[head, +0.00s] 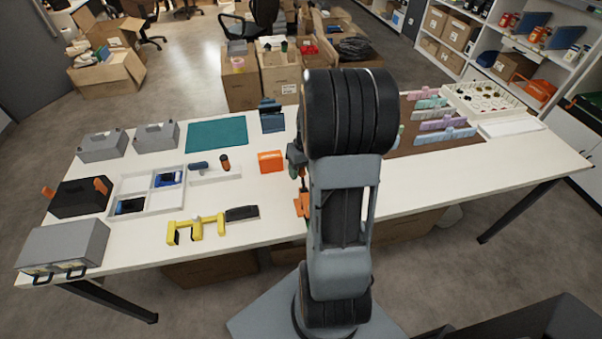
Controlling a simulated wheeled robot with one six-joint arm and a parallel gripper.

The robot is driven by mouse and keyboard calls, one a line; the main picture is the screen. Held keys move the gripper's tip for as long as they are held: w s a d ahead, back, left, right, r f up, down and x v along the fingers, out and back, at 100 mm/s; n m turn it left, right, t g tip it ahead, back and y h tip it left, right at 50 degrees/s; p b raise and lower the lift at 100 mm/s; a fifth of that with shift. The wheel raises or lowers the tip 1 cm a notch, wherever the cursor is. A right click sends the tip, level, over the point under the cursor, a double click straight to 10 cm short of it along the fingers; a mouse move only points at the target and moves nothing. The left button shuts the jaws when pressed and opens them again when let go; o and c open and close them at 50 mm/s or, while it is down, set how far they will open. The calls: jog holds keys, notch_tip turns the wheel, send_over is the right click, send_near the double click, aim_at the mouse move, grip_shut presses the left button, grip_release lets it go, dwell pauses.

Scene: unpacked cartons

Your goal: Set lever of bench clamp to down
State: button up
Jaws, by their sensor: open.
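A yellow clamp-like piece (197,228) with dark pads lies near the front edge of the white table, left of my arm. A small orange part (302,204) shows at the left edge of my arm, and the arm hides the rest of it. I cannot tell for sure which of these is the bench clamp, or how its lever stands. My arm rises in the middle of the view and bends away over the table.
The white table (275,222) is bare in places left of my arm. A black box with orange handles (80,197), a white tray (147,199), grey cases (63,250) and a teal mat (216,133) stand left. An orange block (270,161) is nearer my arm.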

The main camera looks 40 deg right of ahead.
jog(key=shift+a+f, duration=0.15)
jog(key=shift+f, duration=0.65)
jog(key=shift+c, duration=0.4)
grip_shut()
